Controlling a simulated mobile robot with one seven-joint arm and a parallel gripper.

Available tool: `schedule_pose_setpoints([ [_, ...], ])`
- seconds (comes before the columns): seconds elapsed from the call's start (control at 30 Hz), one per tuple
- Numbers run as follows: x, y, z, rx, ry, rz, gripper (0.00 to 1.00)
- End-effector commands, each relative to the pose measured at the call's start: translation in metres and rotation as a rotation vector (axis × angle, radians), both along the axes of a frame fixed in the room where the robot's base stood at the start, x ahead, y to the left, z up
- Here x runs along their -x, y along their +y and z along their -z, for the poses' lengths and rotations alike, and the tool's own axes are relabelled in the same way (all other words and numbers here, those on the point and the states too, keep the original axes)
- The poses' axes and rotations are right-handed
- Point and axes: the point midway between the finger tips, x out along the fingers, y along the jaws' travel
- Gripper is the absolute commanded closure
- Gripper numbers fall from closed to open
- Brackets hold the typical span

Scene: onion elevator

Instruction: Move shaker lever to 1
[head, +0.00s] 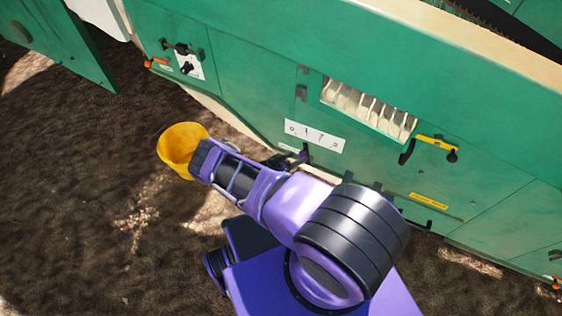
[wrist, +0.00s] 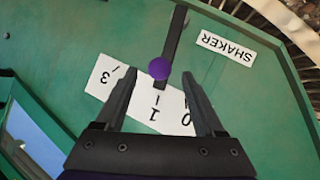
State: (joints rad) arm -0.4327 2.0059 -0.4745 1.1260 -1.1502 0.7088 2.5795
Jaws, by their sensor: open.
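The shaker lever (wrist: 174,40) is a dark bar with a round purple knob (wrist: 158,69). In the wrist view the knob stands in front of a white number scale (wrist: 172,101), close to the tick above the 1. The 3 shows to the left and the 0 to the right; the 2 is not readable, partly behind a finger. A white SHAKER label (wrist: 226,48) is right of the lever. My gripper (wrist: 158,80) is open, its two dark fingers on either side of the knob, with gaps visible. In the head view my arm hides most of the gripper.
The green machine wall (head: 250,70) runs across the head view. It carries a white marked plate (head: 315,135), a slotted window (head: 368,108) and a yellow handle (head: 436,142). A yellow bucket (head: 181,145) stands on brown ground beside my arm. Open ground lies at left.

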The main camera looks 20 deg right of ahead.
Motion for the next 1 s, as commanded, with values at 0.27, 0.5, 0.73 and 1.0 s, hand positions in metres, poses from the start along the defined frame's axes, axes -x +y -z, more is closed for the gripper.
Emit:
schedule_pose_setpoints([
  [0.27, 0.018, 0.057, -0.030, 0.001, 0.001, -0.002, 0.29],
  [0.5, 0.027, 0.080, -0.041, 0.001, 0.001, 0.002, 0.29],
  [0.73, 0.028, 0.084, -0.043, 0.002, 0.001, 0.002, 0.29],
  [1.0, 0.028, 0.083, -0.043, 0.002, 0.001, 0.002, 0.29],
])
